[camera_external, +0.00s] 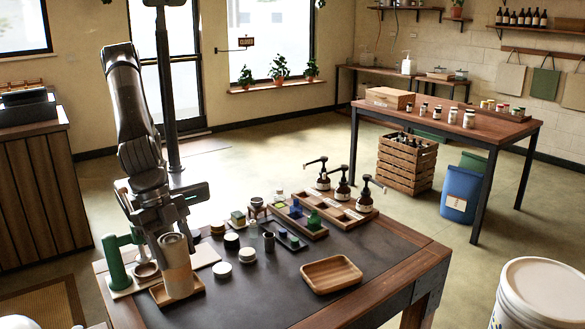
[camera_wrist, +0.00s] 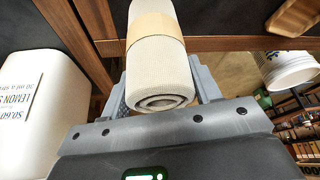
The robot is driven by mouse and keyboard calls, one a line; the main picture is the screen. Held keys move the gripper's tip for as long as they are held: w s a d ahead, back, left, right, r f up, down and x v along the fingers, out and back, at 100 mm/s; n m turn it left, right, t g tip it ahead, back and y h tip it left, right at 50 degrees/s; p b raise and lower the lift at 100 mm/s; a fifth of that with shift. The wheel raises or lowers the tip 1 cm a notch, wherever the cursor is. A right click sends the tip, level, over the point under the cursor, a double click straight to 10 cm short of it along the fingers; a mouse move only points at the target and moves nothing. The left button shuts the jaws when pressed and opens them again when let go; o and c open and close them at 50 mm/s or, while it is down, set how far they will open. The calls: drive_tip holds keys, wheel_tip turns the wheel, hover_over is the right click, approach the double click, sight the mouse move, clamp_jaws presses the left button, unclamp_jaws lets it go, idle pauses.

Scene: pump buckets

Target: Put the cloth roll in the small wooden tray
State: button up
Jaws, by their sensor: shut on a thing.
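The cloth roll (camera_external: 178,270) is a pale cylinder with a tan band, standing roughly upright at the table's near left corner. In the wrist view the cloth roll (camera_wrist: 160,60) lies between my fingers, with its spiral end facing the camera. My gripper (camera_external: 168,238) is shut on it near its upper end. A shallow wooden tray (camera_external: 160,299) is around or just below the roll's lower end; I cannot tell whether the roll touches it. A second small wooden tray (camera_external: 331,276), empty, sits at the table's front right; part of it shows in the wrist view (camera_wrist: 293,16).
A green stand (camera_external: 116,262) is close left of my gripper. Several small jars and tins (camera_external: 231,241) stand right of it, before a divided wooden caddy (camera_external: 303,222) and pump bottles (camera_external: 342,190). A white bucket (camera_external: 535,295) stands off the table. The dark tabletop between is partly clear.

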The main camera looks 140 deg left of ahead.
drive_tip(key=a+r+n, duration=0.2)
drive_tip(key=a+r, duration=0.1)
drive_tip(key=a, duration=2.3)
drive_tip(key=w+a+f, duration=0.3)
drive_tip(key=a+f, duration=0.8)
drive_tip(key=shift+a+f+y, duration=0.15)
drive_tip(key=shift+y, duration=0.25)
drive_tip(key=shift+f, duration=0.1)
drive_tip(key=shift+f, duration=0.4)
drive_tip(key=shift+f, duration=0.1)
